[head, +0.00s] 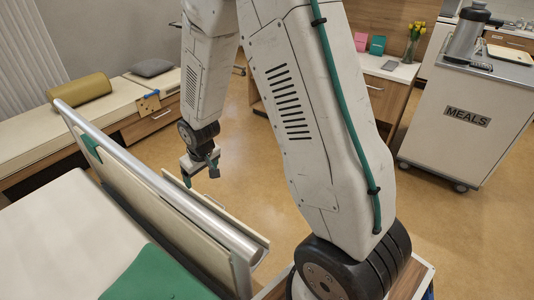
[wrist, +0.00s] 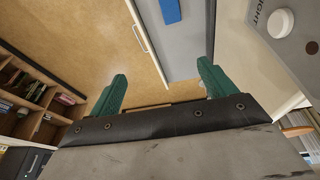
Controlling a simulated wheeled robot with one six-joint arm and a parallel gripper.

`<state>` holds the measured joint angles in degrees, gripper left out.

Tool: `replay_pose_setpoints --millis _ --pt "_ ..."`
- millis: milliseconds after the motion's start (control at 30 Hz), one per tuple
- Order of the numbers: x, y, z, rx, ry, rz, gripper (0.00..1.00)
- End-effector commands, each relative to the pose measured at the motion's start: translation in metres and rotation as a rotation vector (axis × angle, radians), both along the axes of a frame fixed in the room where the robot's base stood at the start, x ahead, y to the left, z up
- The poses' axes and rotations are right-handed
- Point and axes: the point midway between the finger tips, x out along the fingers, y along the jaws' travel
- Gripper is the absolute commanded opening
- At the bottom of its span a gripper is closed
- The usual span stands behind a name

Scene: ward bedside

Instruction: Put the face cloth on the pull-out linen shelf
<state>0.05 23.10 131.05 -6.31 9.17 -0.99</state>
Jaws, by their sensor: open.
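My gripper (head: 201,175) hangs near the bed's end board in the head view, pointing down, with nothing seen in it. In the wrist view its two green fingers (wrist: 161,76) stand wide apart with an empty gap. A small flat blue piece (wrist: 171,10), possibly the face cloth, lies on a grey surface (wrist: 190,45) beyond the fingertips, cut off by the top edge. The grey surface has a pale edge with a bar handle at its left and may be the pull-out linen shelf; I cannot tell for sure. Neither is clearly seen in the head view.
The bed's rail (head: 150,170) and a green blanket (head: 157,278) are at lower left. A bench (head: 60,130) with a bolster stands behind. The meals cart (head: 462,120) is at right. Floor is clear between. A grey panel with a white knob (wrist: 281,23) is at the wrist view's right.

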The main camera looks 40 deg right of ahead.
Motion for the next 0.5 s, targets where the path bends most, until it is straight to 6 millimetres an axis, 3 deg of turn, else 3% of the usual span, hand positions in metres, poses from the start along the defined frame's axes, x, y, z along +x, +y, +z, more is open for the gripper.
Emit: replay_pose_setpoints --millis 33,200,367,500 --pt "-0.007 -0.001 0.028 -0.002 -0.004 -0.009 0.83" --pt "-0.048 -0.004 0.102 -0.006 0.030 -0.039 0.83" --pt "-0.099 -0.004 0.162 -0.003 0.061 -0.066 0.83" --pt "-0.151 -0.003 0.204 0.005 0.089 -0.087 0.83"
